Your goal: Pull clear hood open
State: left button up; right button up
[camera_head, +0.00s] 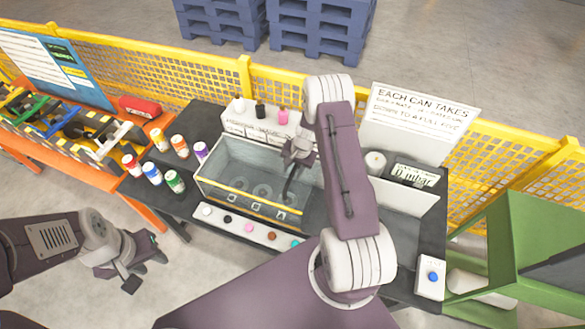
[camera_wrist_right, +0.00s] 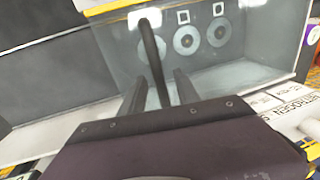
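The clear hood (camera_head: 235,180) is a transparent box with a yellow front edge on the dark bench; round and square marks show through it. Its clear panel also fills the upper right wrist view (camera_wrist_right: 225,65). My right gripper (camera_head: 293,172) is at the hood's right end. In the wrist view, the right gripper's two fingers (camera_wrist_right: 160,92) stand apart, with a dark bar-shaped handle (camera_wrist_right: 151,50) running between them. Gaps show on both sides of the bar; whether a finger touches it is unclear. My left gripper (camera_head: 147,272) is open and empty, in front of the bench at left.
Several capped cans (camera_head: 174,181) stand left of the hood. A strip of coloured buttons (camera_head: 238,226) lies along its front. White panels with bottles (camera_head: 260,116), a sign (camera_head: 420,115) and a display (camera_head: 414,177) stand behind and right. A green frame (camera_head: 510,240) is at right.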

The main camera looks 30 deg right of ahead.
jog(key=shift+s+f, duration=0.25)
jog(key=shift+f, duration=0.15)
jog(key=shift+w, duration=0.15)
jog(key=c, duration=0.3)
jog(key=shift+a, duration=0.1)
grip_shut()
jog(key=shift+w, duration=0.15)
dwell(0.5)
